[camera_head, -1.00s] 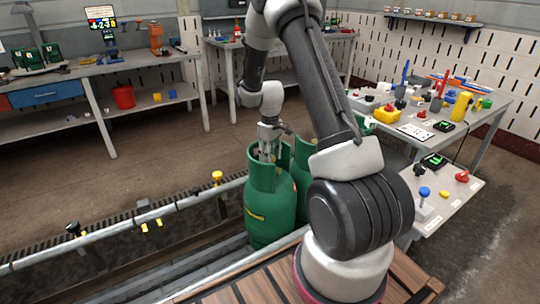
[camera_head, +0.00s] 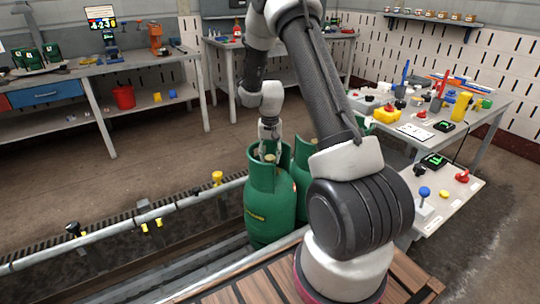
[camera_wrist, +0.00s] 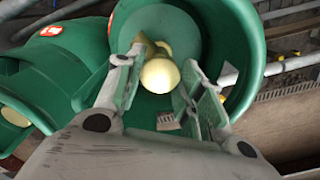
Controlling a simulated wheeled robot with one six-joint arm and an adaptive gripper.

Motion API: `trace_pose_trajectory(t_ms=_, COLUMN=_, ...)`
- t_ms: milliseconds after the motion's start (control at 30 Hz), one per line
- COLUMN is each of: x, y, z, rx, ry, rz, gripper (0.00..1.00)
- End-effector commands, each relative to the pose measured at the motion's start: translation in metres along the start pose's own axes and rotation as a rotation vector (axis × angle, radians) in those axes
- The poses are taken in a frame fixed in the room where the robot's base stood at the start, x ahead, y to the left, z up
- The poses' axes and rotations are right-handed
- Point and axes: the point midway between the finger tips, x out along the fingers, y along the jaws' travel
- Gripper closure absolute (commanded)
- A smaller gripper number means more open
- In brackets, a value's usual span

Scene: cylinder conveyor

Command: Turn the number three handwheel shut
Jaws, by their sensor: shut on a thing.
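Green gas cylinders stand on the conveyor; the nearer one (camera_head: 268,212) is upright in the head view, with another green cylinder (camera_head: 302,180) close behind it. My gripper (camera_head: 269,154) points down into the open collar of the nearer cylinder. In the wrist view, a pale yellow round handwheel (camera_wrist: 160,75) sits inside the green collar (camera_wrist: 243,40), between my gripper's fingers (camera_wrist: 166,68). The fingers are shut on the handwheel. My gripper partly hides the valve below, and I cannot read a number on it.
The conveyor rail (camera_head: 120,228) runs along the front left, with a yellow knob (camera_head: 217,176) beside the cylinder. A grey bench (camera_head: 470,125) with tools and switches is at the right. A red bucket (camera_head: 124,97) is on the left bench's lower shelf.

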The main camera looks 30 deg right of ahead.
Motion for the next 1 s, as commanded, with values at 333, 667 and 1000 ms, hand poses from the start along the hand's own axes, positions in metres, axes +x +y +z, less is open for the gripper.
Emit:
trace_pose_trajectory(t_ms=333, x=-0.0009, y=-0.0003, z=-0.0011, rx=0.170, ry=0.003, rz=-0.001, gripper=0.86)
trace_pose_trajectory(t_ms=667, x=-0.0009, y=-0.0003, z=-0.0012, rx=0.216, ry=0.003, rz=-0.001, gripper=0.86)
trace_pose_trajectory(t_ms=1000, x=-0.0009, y=-0.0004, z=-0.0012, rx=0.216, ry=0.003, rz=-0.002, gripper=0.55)
